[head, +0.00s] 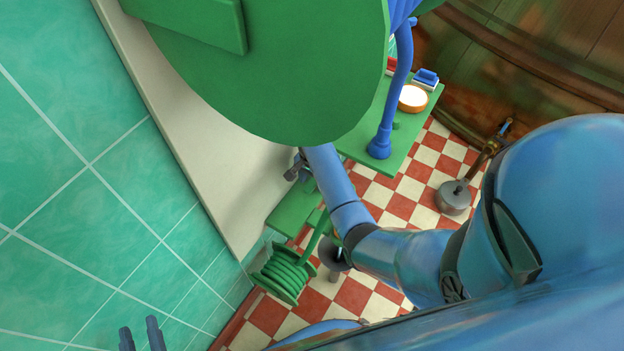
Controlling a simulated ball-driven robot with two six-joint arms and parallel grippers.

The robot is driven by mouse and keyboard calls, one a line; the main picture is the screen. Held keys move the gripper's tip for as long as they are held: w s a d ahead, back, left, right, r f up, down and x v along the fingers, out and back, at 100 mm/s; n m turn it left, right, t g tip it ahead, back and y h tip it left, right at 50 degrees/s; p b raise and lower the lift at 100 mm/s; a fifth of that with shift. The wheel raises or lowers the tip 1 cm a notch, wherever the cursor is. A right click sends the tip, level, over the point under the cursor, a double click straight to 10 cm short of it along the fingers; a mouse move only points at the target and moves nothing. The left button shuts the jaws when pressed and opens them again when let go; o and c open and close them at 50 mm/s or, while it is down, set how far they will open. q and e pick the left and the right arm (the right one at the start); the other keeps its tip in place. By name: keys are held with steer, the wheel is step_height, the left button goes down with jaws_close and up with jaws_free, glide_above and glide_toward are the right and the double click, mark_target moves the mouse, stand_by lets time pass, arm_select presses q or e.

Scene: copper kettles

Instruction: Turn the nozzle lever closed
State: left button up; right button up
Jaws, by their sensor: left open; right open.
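I cannot make out a nozzle lever for certain in the head view. A coiled green reel (284,276) stands low by the tiled wall, with a green arm rising from it and a grey part beside it, half hidden by my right arm. My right gripper (294,167) is just below the large green disc, next to the pale wall face; it is open, small in view and partly hidden. My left gripper (142,335) shows only its two blue fingers at the bottom left edge, open and empty, in front of the green tiles.
A large green disc (270,75) blocks the upper middle. A green shelf (407,150) carries a blue bent post (394,95) and a round bright-topped item (412,98). A brass pipe (490,148) and grey round base (453,197) stand by the copper kettle (540,60). Checkered floor (375,205) lies below.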

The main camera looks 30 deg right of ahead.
jaws_close()
stand_by(0.3)
